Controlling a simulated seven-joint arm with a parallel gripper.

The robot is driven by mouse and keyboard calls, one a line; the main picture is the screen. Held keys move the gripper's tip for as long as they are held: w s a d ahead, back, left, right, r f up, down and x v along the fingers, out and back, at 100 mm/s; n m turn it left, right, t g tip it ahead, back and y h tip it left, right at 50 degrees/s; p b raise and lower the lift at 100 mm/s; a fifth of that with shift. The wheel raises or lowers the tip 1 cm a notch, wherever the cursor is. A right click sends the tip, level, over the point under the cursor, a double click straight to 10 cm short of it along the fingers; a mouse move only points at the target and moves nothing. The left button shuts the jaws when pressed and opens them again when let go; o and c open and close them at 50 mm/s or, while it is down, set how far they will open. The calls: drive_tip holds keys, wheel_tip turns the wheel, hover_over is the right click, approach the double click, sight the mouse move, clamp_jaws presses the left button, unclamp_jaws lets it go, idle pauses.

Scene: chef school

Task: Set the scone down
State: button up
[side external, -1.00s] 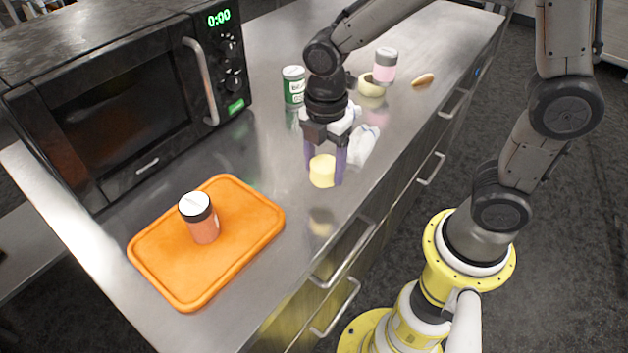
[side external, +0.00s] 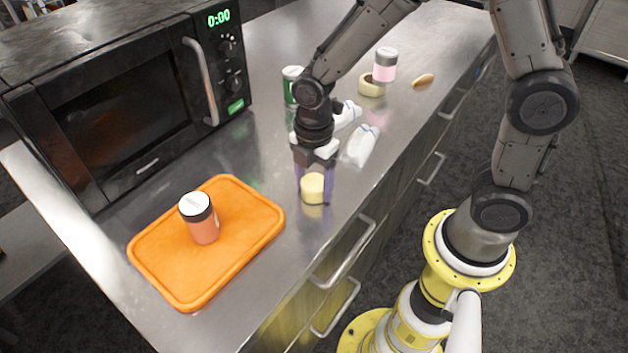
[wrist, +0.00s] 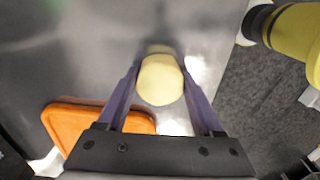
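The scone (side external: 313,188) is a small pale-yellow round piece. It sits between the purple fingers of my gripper (side external: 313,190), low over the steel counter right of the orange board. In the wrist view the scone (wrist: 160,80) lies between the two fingertips (wrist: 160,78), with a finger along each side. My gripper looks shut on it. I cannot tell whether its underside touches the counter.
An orange board (side external: 160,265) with an orange-red jar (side external: 203,225) is at left. A microwave (side external: 120,100) stands behind it. White bottles (side external: 362,146), a green jar (side external: 290,88), a pink jar (side external: 385,65), a pale ring (side external: 371,87) and a brown roll (side external: 423,80) are farther back.

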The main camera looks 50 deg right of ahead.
sight(314, 181)
drive_tip(key=o, duration=0.4)
wheel_tip(314, 181, up, 11)
drive_tip(key=shift+s+d+r+m+t, duration=0.95)
drive_tip(key=shift+s+d+r+m, duration=0.25)
drive_tip(key=shift+s+m, duration=1.55)
drive_tip(key=shift+s+d+r+m+t, duration=1.15)
drive_tip(key=shift+s+m, duration=0.95)
drive_tip(key=shift+m, duration=1.15)
drive_tip(key=shift+s+d+r+m+t, duration=0.8)
drive_tip(key=shift+s+d+m, duration=0.6)
drive_tip(key=shift+s+m, duration=1.35)
drive_tip(key=shift+w+r+m, duration=0.1)
drive_tip(key=shift+w+m, duration=0.15)
drive_tip(key=shift+w, duration=0.05)
